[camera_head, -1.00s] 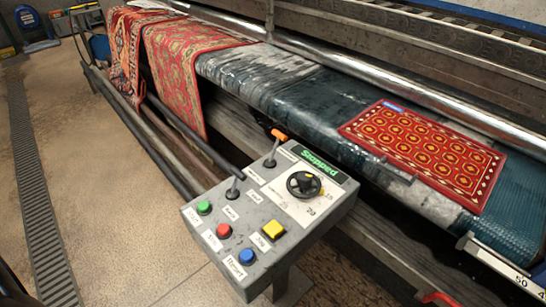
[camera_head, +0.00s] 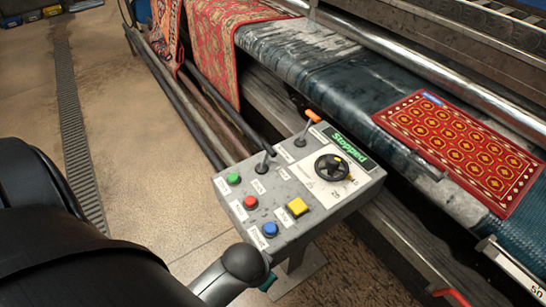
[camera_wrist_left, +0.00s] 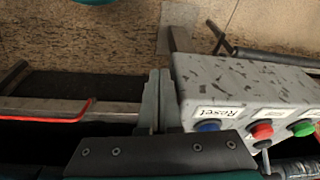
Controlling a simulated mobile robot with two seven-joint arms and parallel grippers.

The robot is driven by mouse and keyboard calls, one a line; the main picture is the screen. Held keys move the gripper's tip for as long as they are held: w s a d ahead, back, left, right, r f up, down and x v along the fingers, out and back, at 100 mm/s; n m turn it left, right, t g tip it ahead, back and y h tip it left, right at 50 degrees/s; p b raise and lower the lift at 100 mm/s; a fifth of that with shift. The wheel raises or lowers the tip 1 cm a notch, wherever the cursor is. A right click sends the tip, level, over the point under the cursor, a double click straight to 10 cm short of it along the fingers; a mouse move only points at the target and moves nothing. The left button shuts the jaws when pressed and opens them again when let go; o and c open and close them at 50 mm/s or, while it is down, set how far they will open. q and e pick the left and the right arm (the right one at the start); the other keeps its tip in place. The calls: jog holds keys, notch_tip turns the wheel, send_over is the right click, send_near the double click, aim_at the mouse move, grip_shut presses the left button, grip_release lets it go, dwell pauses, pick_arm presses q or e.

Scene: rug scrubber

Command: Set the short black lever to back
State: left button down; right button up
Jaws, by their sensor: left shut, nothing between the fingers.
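The short black lever (camera_head: 264,148) stands up from the left back part of the grey control box (camera_head: 300,236), behind the green and red buttons, in the head view. A second lever with an orange handle (camera_head: 309,122) is to its right, near the green "Stopped" display (camera_head: 349,146). My left arm comes in from the left, its wrist low in front of the box. My left gripper (camera_wrist_left: 154,100) is shut and empty in the left wrist view, beside the box's end near the Reset label, well away from the lever. My right gripper is not in view.
The box also has a black dial (camera_head: 332,168) and green, red, yellow and blue buttons. A roller machine with a red patterned rug (camera_head: 460,145) lies behind and right. Dark rails run behind the box. Open floor (camera_head: 130,150) is to the left.

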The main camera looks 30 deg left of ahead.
pick_arm(q)
notch_tip(320, 180, up, 10)
jog(key=w+f+t+p, duration=0.1)
jog(key=w, duration=0.1)
jog(key=w+m, duration=0.1)
jog(key=w, duration=0.2)
jog(key=w+r+m+h, duration=0.1)
jog(key=w+m, duration=0.1)
jog(key=w, duration=0.2)
jog(key=w+m+h, duration=0.1)
jog(key=w, duration=0.2)
jog(key=shift+w+d+r, duration=0.25)
jog(key=shift+w, duration=0.05)
jog(key=shift+n+t, duration=0.6)
jog(key=shift+n, duration=0.2)
jog(key=w+a+r, duration=0.2)
jog(key=w+a, duration=0.3)
jog(key=w+a+r, duration=0.3)
jog(key=w+a, duration=0.2)
jog(key=a, duration=0.1)
jog(key=w+a+r, duration=0.2)
jog(key=w+a, duration=0.3)
jog(key=a, duration=0.1)
jog(key=shift+w+a+r, duration=0.2)
jog(key=shift+w+r, duration=0.05)
jog(key=shift+r, duration=0.15)
jog(key=shift+f, duration=0.15)
